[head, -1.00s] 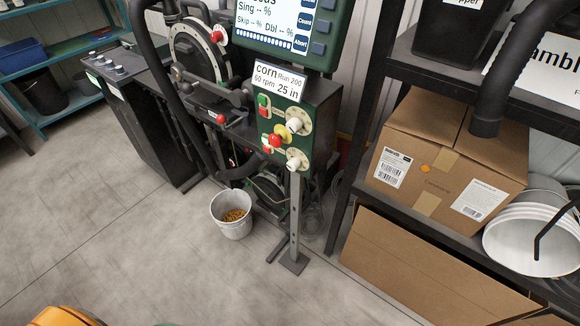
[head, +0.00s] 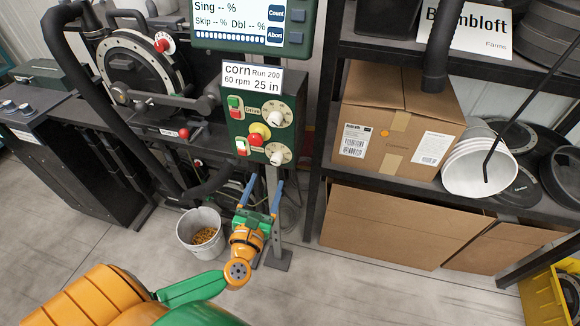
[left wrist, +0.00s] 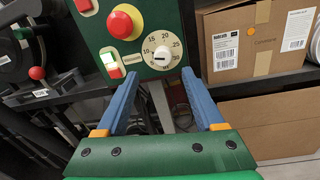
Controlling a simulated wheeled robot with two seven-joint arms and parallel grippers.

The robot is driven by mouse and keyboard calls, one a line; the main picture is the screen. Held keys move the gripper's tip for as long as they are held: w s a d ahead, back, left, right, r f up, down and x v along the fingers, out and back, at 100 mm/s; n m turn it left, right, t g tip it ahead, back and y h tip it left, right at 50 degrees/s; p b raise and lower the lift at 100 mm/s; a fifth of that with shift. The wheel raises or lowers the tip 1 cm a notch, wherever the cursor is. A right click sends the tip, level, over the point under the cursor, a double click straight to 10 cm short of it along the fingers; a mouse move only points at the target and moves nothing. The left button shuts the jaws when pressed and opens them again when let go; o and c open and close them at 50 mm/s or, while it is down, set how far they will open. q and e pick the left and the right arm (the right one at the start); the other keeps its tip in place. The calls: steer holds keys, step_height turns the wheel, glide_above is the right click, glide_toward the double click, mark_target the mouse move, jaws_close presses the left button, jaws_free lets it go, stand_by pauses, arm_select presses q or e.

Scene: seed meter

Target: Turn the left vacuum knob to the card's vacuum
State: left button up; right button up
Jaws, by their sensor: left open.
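The green control panel (head: 236,138) carries two white round dials. The upper dial knob (head: 275,115) and the lower dial knob (head: 276,154) sit on its right side. In the left wrist view the lower knob (left wrist: 162,53) has a scale with figures such as 15, 20, 25 and 30; its exact setting is too small to tell. The card (head: 252,77) above reads corn, Run 200, 60 rpm, 25 in. My left gripper (head: 264,186) is open and empty, just below the lower knob and apart from it. Its blue fingers (left wrist: 160,76) spread to either side below the dial. My right gripper is not in view.
A red mushroom button on yellow (head: 256,136) sits left of the dials, close to the lower knob. The panel's grey post (head: 271,220) stands below. A white bucket of corn (head: 199,234) is left of my gripper. A shelf with a cardboard box (head: 395,125) stands right.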

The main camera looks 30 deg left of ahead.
mark_target(276, 163)
arm_select(q)
steer(key=shift+n, duration=0.4)
steer(key=x, duration=0.7)
steer(key=shift+w+d, duration=0.25)
steer(key=shift+d, duration=0.1)
steer(key=shift+w+a, duration=0.15)
jaws_close()
